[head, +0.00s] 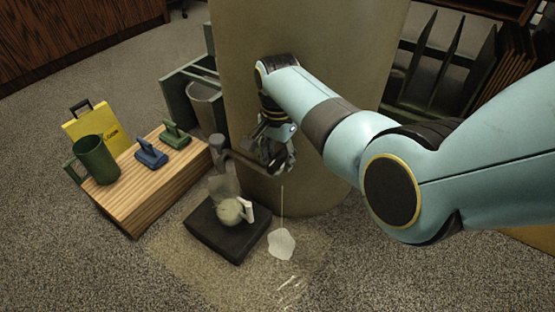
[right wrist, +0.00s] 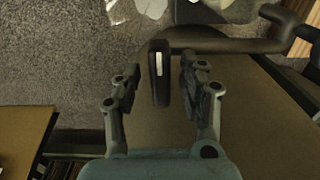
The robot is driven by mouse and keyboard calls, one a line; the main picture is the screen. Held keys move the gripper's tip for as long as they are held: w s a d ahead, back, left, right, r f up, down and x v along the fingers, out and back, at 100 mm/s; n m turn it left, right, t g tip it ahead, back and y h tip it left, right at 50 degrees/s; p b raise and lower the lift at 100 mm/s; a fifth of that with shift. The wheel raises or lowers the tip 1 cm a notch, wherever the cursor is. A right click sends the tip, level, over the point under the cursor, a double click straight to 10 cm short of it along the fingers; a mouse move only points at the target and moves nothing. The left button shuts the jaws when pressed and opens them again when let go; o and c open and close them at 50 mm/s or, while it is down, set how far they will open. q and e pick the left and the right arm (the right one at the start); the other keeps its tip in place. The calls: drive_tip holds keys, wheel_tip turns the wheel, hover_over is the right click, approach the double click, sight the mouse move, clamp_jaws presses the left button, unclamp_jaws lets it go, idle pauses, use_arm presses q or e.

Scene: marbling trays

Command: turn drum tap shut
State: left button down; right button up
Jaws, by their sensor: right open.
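The drum (head: 320,60) is a large tan cylinder. Its dark pipe and spout (head: 228,150) stick out at the lower left, beside my right gripper (head: 279,165). In the right wrist view, the dark tap lever (right wrist: 160,88), with a white stripe, stands between the two open fingers of my right gripper (right wrist: 157,80). A gap shows on both sides of it. The pipe (right wrist: 235,45) runs right from it. Below the spout a clear jug (head: 222,188) with a white handle stands on a black block (head: 215,236). My left gripper is out of view.
A wooden box (head: 135,205) at left bears a green mug (head: 95,160), a blue clamp-like piece (head: 151,155) and a green one (head: 175,136). A yellow bag (head: 118,125) stands behind. A white patch (head: 281,244) lies on the shiny floor right of the block.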

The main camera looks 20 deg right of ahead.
clamp_jaws()
idle(0.3)
